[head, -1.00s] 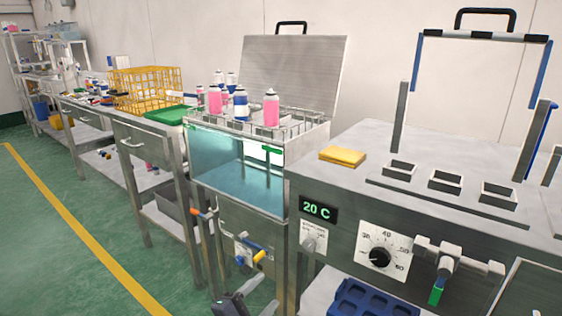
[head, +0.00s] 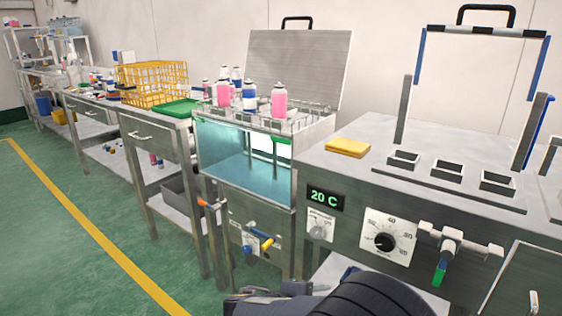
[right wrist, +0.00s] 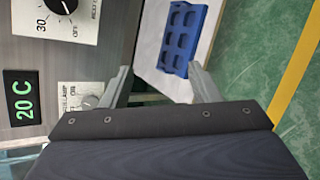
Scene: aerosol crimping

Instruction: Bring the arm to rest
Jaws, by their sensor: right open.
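My right gripper (right wrist: 160,82) shows in the right wrist view with its two grey fingers spread wide apart and nothing between them. It is in front of the metal bench's control panel, with the blue tray (right wrist: 183,38) beyond the fingers on a pale shelf. In the head view a dark arm of mine (head: 365,300) fills the bottom centre, in front of the bench, and hides most of the shelf below. My left gripper is not in view.
The bench panel carries a 20 C display (head: 325,198), a dial (head: 386,240) and a valve (head: 450,243). Left of it stands a water bath (head: 240,160) with cans in a rack (head: 300,122) on top. A yellow basket (head: 152,84) is farther back. Green floor (head: 60,240) is clear at left.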

